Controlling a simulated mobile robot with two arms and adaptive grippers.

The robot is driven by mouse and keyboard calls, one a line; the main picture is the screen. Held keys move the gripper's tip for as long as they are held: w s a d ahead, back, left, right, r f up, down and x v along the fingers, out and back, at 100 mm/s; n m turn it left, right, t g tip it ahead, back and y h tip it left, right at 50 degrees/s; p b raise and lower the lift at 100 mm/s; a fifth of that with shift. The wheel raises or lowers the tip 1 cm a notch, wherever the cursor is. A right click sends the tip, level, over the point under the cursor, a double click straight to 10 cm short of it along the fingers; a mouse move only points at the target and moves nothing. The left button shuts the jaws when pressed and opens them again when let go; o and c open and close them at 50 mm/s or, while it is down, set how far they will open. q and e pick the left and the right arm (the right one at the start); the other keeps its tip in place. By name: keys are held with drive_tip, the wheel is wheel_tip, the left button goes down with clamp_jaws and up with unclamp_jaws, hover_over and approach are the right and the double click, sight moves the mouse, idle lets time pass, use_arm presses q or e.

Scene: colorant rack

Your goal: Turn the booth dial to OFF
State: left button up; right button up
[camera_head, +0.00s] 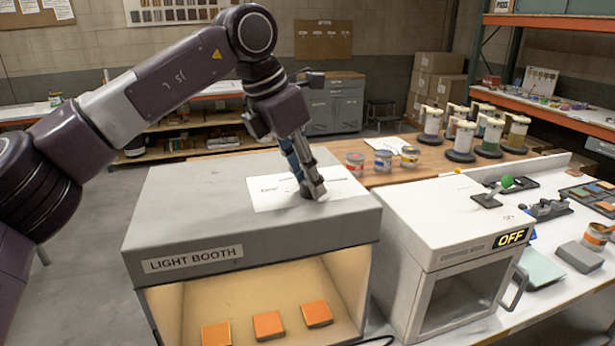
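The grey light booth (150,220) stands in the middle, labelled LIGHT BOOTH, with a warm yellow glow inside. A white printed sheet (268,198) lies on its top; its print is too small to read. A small dark knob (307,193), apparently the dial, is at the front of the sheet, mostly hidden by my gripper. My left gripper (312,190) points down from above with its fingertips at the knob. I cannot tell whether the fingers are shut on it, nor where the dial points. My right gripper is not in view.
Orange blocks (268,325) sit inside the booth. Small paint cans (383,162) and dispensers (463,138) stand behind. Free floor (80,245) shows at the left.

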use_arm(q)
drive_tip(key=c, duration=0.6)
